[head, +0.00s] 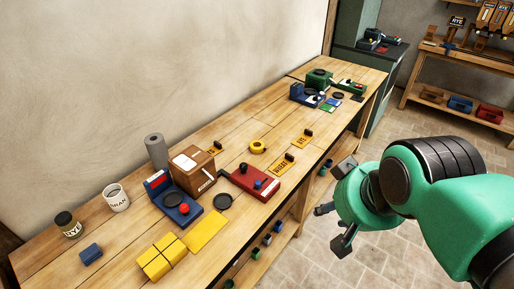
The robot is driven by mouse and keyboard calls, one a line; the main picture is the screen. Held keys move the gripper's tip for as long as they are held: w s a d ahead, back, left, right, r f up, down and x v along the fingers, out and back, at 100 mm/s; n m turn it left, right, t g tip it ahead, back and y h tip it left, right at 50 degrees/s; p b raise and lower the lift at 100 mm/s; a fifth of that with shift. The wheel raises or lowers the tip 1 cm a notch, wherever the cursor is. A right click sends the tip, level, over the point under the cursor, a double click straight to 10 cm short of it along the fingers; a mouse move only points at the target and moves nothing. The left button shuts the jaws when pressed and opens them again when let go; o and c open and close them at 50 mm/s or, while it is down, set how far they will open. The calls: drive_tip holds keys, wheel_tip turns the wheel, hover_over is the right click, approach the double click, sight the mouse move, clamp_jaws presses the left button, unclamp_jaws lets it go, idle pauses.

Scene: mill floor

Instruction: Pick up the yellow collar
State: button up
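The yellow collar (257,147) is a small round yellow piece with a dark opening. It sits on the long wooden bench, near the middle of its length and apart from its neighbours. My gripper (336,206) is at the right, out past the bench's front edge and over the tiled floor. Its dark fingers are spread apart with nothing seen between them. A clear distance separates it from the collar.
A red device (256,183) and yellow label plates (281,166) lie near the collar. A brown box (193,170) and blue scale (170,199) stand left of them. A green-lidded device (318,78) stands at the bench's far end. Wood around the collar is bare.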

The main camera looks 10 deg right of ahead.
drive_tip(key=o, duration=0.9)
drive_tip(key=shift+w+r, duration=0.1)
